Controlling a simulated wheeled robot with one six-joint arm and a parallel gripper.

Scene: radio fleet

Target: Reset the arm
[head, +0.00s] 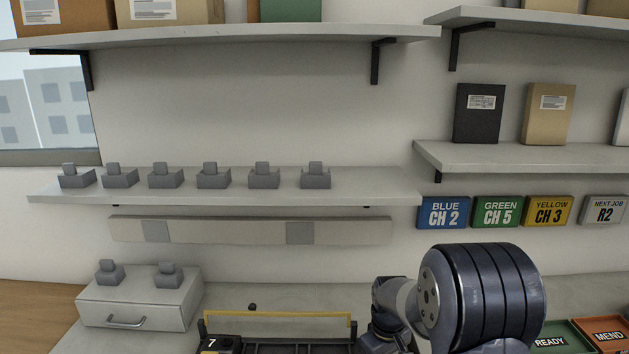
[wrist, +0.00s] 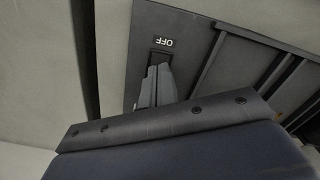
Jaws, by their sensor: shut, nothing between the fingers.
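My arm (head: 470,295) rises at the lower right of the head view, with a thick ribbed dark joint nearest the camera. My gripper is not visible there. In the wrist view my gripper (wrist: 157,76) is shut and empty. Its fingertips are at or just in front of a small dark switch-like slot (wrist: 160,57) in a dark panel (wrist: 187,40). A label reading OFF (wrist: 163,43) appears upside down beside the slot. I cannot tell whether the fingertips touch the panel.
A yellow-edged dark unit (head: 278,315) marked 7 stands at the bottom centre. A shelf (head: 380,187) holds several grey holders. A drawer box (head: 140,300) stands left. Channel signs (head: 444,212) hang right, above a green READY tray (head: 560,329) and an orange MEND tray (head: 588,324).

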